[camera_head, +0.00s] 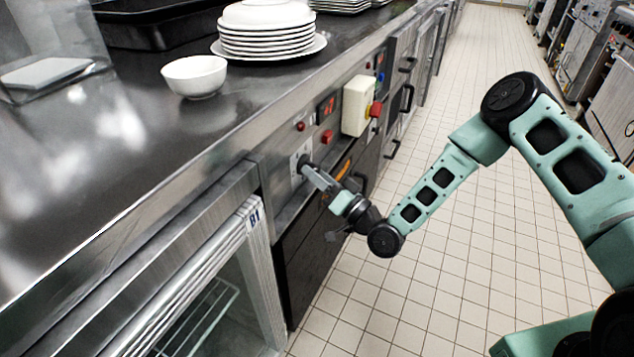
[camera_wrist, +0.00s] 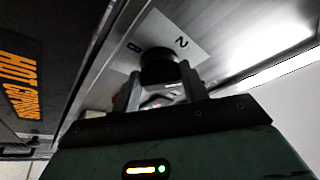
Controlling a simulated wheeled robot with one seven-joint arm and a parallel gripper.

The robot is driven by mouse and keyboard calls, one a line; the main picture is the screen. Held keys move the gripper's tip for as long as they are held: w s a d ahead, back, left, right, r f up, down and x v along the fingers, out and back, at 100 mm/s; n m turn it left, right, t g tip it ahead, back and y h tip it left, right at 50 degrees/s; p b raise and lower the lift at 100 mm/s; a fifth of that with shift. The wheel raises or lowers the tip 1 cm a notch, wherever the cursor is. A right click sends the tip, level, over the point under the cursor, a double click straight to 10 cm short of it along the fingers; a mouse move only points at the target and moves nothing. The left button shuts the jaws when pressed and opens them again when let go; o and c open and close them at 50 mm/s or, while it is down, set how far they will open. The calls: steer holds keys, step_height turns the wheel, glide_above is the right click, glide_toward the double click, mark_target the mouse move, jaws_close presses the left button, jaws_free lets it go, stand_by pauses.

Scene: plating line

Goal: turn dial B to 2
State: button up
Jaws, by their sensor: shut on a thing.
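Dial B is a black round knob (camera_wrist: 158,68) on a white label plate (camera_wrist: 180,38) in the wrist view. The plate carries a blue mark and a "2", drawn rotated in this view. In the head view the knob (camera_head: 304,164) sits on the steel front panel, partly hidden by my gripper. My gripper (camera_head: 311,171) reaches the knob from the right, its fingers shut on it. In the wrist view the two fingers (camera_wrist: 163,94) stand on either side of the knob. I cannot tell which setting the knob points to.
A yellow-and-white box with a red button (camera_head: 357,106) juts from the panel to the right. A red display (camera_head: 327,108) and small red buttons are nearby. A white bowl (camera_head: 194,76) and stacked plates (camera_head: 266,42) stand on the counter (camera_head: 130,150). The tiled aisle is clear.

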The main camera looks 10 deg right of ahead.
steer(key=shift+w+d+f+n+g+y+b, duration=0.1)
steer(key=shift+n+g+y+b, duration=0.55)
steer(key=shift+n, duration=1.05)
steer(key=shift+w+d+f+n+g+y+b, duration=0.15)
steer(key=shift+n+g+y+b, duration=0.5)
steer(key=shift+n, duration=1.05)
steer(key=shift+w+d+n+g+y+b, duration=0.1)
steer(key=shift+n+g+y+b, duration=0.3)
steer(key=shift+n+y+b, duration=0.9)
steer(key=shift+n+h+p, duration=0.4)
steer(key=shift+n, duration=0.2)
steer(key=o, duration=1)
steer(key=shift+r, duration=0.1)
steer(key=v, duration=1.7)
steer(key=shift+s+d+p, duration=0.1)
steer(key=shift+d+p, duration=0.05)
steer(key=shift+p, duration=0.25)
